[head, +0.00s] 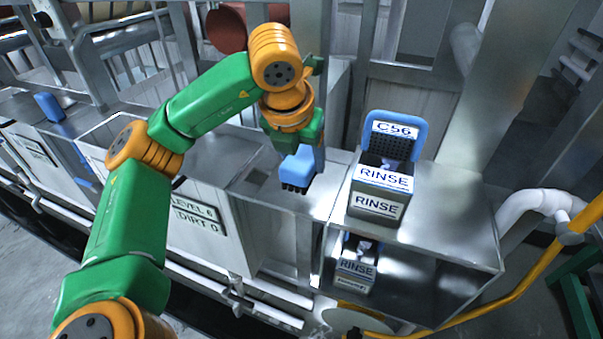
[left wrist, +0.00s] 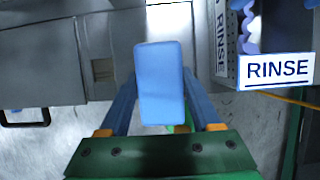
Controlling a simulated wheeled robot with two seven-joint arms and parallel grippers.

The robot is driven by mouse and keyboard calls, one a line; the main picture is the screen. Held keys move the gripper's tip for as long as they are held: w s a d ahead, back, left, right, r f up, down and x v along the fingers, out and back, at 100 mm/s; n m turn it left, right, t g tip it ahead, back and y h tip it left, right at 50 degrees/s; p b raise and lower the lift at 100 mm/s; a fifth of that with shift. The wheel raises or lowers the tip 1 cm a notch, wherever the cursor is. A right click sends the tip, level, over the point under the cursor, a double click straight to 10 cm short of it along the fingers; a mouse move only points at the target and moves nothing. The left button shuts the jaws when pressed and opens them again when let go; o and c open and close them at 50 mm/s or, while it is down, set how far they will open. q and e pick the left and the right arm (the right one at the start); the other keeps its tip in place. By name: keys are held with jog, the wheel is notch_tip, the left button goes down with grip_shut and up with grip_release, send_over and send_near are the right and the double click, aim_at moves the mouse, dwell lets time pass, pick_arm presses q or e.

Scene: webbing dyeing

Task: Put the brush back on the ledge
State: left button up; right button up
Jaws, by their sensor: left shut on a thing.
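The blue brush (head: 298,168) with dark bristles pointing down is in my left gripper (head: 305,150), above the metal ledge (head: 318,203) near the middle of the head view. In the left wrist view the brush (left wrist: 160,82) shows as a blue block between the two fingers of my left gripper (left wrist: 162,105), which is shut on it. The bristles look close to the ledge; I cannot tell whether they touch it. My right gripper is not in view.
A RINSE box (head: 380,190) with a blue C56 piece (head: 393,130) stands right of the brush. Another RINSE box (head: 356,268) is on the lower shelf. A blue object (head: 48,107) lies at the far left. A yellow pipe (head: 520,285) runs at the right.

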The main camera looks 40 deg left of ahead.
aim_at(301, 159)
pick_arm(q)
jog(key=shift+w+a+f, duration=0.8)
jog(key=shift+w+f, duration=0.15)
jog(key=shift+f, duration=0.15)
notch_tip(301, 159, down, 3)
jog(key=shift+r+p, duration=0.15)
jog(key=shift+p, duration=0.85)
jog(key=shift+f, duration=0.55)
jog(key=o, duration=1.3)
jog(key=shift+r, duration=0.1)
